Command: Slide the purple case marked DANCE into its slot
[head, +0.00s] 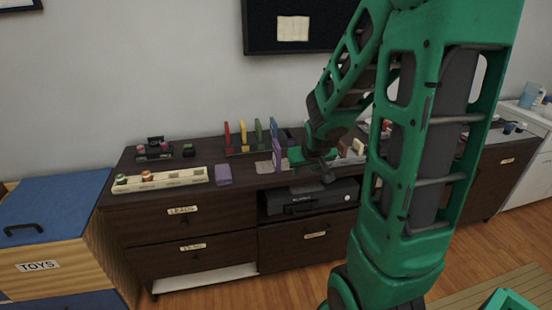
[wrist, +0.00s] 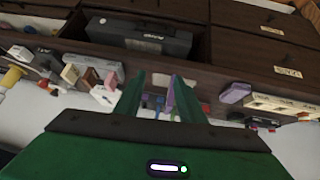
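A thin purple case (head: 277,155) stands upright on or just above the dark counter, in front of the rack's right end. In the wrist view it (wrist: 170,93) shows beside the right finger. Its lettering is not readable. My gripper (head: 297,157) is just right of the case; its green fingers also show in the wrist view (wrist: 160,90), apart, with a gap between them wider than the case. A rack (head: 240,153) behind holds upright red (head: 227,133), yellow (head: 243,132), green (head: 258,130) and blue (head: 273,129) cases. Its slot for the purple case is hidden.
Another purple block (head: 223,174) lies flat to the left, beside a cream tray (head: 160,180) with round items. A grey flat piece (head: 264,167) lies by the upright case. A black device (head: 310,197) sits in the shelf below. Small blocks (head: 352,152) crowd the right.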

